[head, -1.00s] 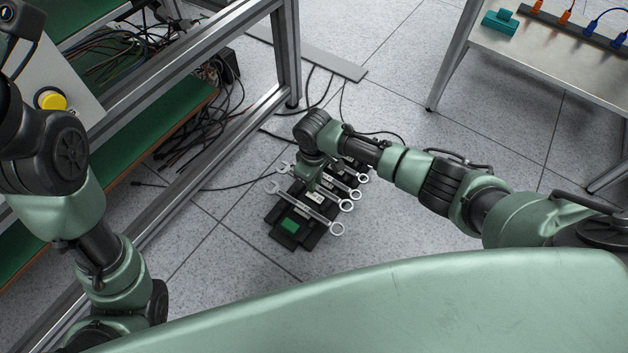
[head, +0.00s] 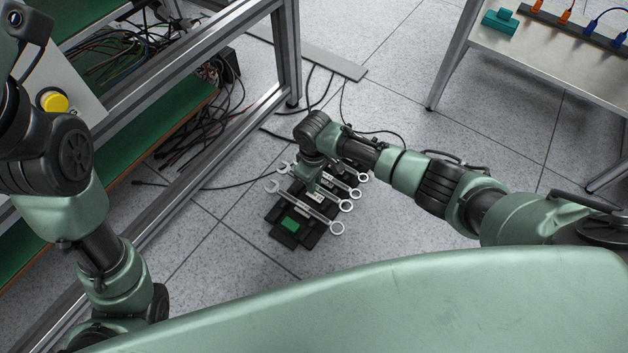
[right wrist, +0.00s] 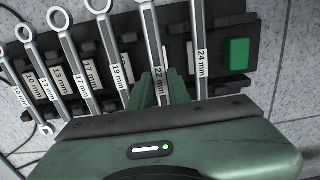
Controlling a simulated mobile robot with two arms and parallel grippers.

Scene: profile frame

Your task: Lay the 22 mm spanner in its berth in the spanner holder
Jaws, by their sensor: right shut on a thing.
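My right gripper (head: 312,186) points down over the black spanner holder (head: 277,236) on the floor. In the right wrist view its two green fingers (right wrist: 163,90) are shut on the shank of the 22 mm spanner (right wrist: 153,38). That spanner lies roughly in line with its neighbours, between the 19 mm spanner (right wrist: 112,48) and the 24 mm spanner (right wrist: 198,30). Its ring end is cut off at the top and its lower end is hidden by the gripper. I cannot tell whether it rests fully in its berth or is slightly above it. My left gripper is out of view.
A green block (right wrist: 236,53) sits at the holder's end beside the 24 mm spanner. Metal frame posts (head: 288,50) and loose black cables (head: 205,105) stand to the left and behind. A table (head: 470,60) stands at the upper right. The floor in front is clear.

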